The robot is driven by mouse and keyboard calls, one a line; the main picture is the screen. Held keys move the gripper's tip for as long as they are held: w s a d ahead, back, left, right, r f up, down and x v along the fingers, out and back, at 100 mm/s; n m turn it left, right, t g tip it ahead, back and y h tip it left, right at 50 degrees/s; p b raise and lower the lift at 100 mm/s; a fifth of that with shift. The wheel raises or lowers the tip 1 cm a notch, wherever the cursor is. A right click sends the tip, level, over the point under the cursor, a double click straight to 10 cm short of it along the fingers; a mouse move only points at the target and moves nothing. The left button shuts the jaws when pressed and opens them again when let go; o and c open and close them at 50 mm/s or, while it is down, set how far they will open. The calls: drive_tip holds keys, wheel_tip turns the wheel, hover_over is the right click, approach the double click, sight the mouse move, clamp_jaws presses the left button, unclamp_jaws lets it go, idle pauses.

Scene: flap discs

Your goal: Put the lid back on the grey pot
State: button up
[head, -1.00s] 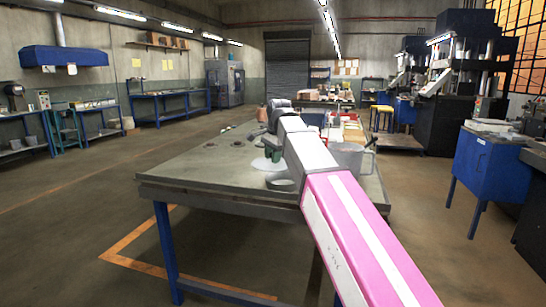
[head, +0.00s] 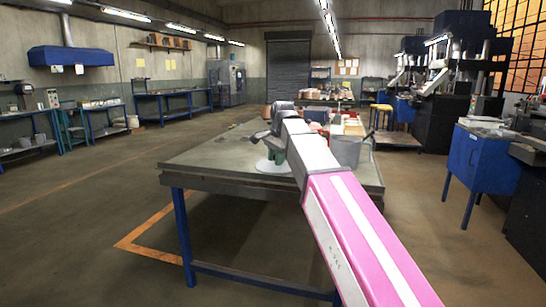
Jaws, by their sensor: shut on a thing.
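The grey pot (head: 346,152) stands on the right part of the grey table (head: 215,160), partly hidden behind my arm. A thin handle-like piece sticks up at its right. My gripper (head: 264,136) is at the far end of my arm, over the table, left of the pot and apart from it. It is small and dark here, and its fingers are hard to make out. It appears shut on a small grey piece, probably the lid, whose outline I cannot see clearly.
A white disc (head: 271,167) lies on the table below my gripper, with a green object (head: 270,154) by it. Red and pale boxes stand behind my arm. The table's left part is mostly clear. A blue cabinet (head: 483,158) stands at the right.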

drive_tip(key=s+d+f+n, duration=0.2)
drive_tip(key=d+f+n, duration=0.2)
drive_tip(key=d+f, duration=0.5)
drive_tip(key=s+d+f+n+g, duration=0.1)
drive_tip(key=s+d+f+n, duration=0.2)
drive_tip(key=d+f, duration=0.6)
drive_tip(key=d+n, duration=0.1)
drive_tip(key=d, duration=0.6)
drive_tip(key=shift+s+f+n+g+y, duration=0.2)
drive_tip(key=shift+s+n+g+y, duration=0.1)
drive_tip(key=shift+s, duration=0.05)
drive_tip(key=shift+d, duration=0.15)
